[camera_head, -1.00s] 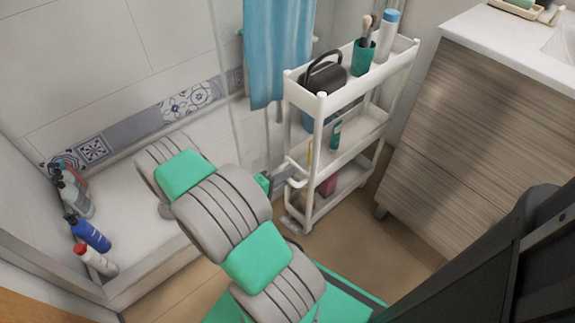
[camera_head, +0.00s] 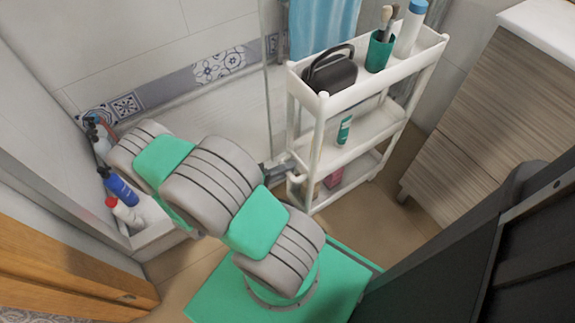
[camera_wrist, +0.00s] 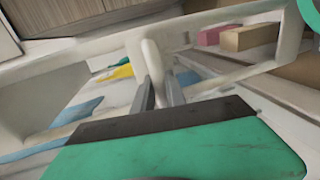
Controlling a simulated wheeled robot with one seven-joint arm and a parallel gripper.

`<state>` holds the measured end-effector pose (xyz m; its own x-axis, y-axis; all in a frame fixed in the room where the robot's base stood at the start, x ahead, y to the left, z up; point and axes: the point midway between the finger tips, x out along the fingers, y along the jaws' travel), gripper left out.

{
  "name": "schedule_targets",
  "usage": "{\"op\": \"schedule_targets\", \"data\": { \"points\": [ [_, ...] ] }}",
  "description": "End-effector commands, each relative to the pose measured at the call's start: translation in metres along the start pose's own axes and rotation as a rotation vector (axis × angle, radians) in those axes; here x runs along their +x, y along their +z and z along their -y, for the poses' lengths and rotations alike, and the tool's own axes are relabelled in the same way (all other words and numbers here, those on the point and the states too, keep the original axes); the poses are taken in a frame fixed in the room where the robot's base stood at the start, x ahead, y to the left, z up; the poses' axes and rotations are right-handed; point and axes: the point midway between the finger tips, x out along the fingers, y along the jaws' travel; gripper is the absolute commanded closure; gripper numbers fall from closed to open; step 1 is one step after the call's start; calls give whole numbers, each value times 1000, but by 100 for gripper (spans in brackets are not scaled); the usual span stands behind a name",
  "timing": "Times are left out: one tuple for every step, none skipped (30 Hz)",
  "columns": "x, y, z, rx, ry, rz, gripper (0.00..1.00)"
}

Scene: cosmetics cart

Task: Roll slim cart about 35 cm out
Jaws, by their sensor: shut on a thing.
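The slim cart (camera_head: 319,140) is a white three-shelf trolley between the shower side and the wood-grain cabinet. Its top shelf bears a dark bag, a green cup with brushes and a white bottle with a blue cap. A small green tube stands on its middle shelf. My gripper (camera_head: 287,170) is at the cart's near end, low down, partly hidden by my arm. In the wrist view my gripper (camera_wrist: 160,98) is shut on the cart's white handle (camera_wrist: 152,65), which stands between the two fingers.
The wood-grain cabinet (camera_head: 475,130) stands to the right of the cart. Several bottles (camera_head: 122,188) stand on the shower ledge at left. A wooden door (camera_head: 60,270) is at lower left. Bare floor (camera_head: 370,225) shows between cart and cabinet.

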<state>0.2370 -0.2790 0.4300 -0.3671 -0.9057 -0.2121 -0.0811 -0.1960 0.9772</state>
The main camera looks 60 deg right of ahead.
Motion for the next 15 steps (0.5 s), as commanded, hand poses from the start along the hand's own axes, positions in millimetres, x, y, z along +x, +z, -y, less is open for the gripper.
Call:
{"op": "schedule_targets", "data": {
  "points": [
    [-2, -5, -3, 10, 2, -10, 100],
    [-2, -5, -2, 10, 2, -10, 100],
    [-2, -5, -2, 10, 2, -10, 100],
    [-2, -5, -2, 10, 2, -10, 100],
    [-2, -5, -2, 10, 2, -10, 100],
    [-2, -5, -2, 10, 2, -10, 100],
    [-2, -5, -2, 10, 2, -10, 100],
    [-2, -5, -2, 10, 2, -9, 100],
    [-2, -5, -3, 10, 2, -9, 82],
    [-1, -5, -3, 10, 2, -9, 80],
    [-1, -4, -3, 9, 2, -8, 77],
    [-1, -4, -2, 8, 2, -6, 74],
    [0, -4, -2, 8, 2, -5, 72],
    [0, -3, -2, 7, 2, -4, 69],
    [1, -3, -2, 6, 1, -2, 66]
  ]
}}
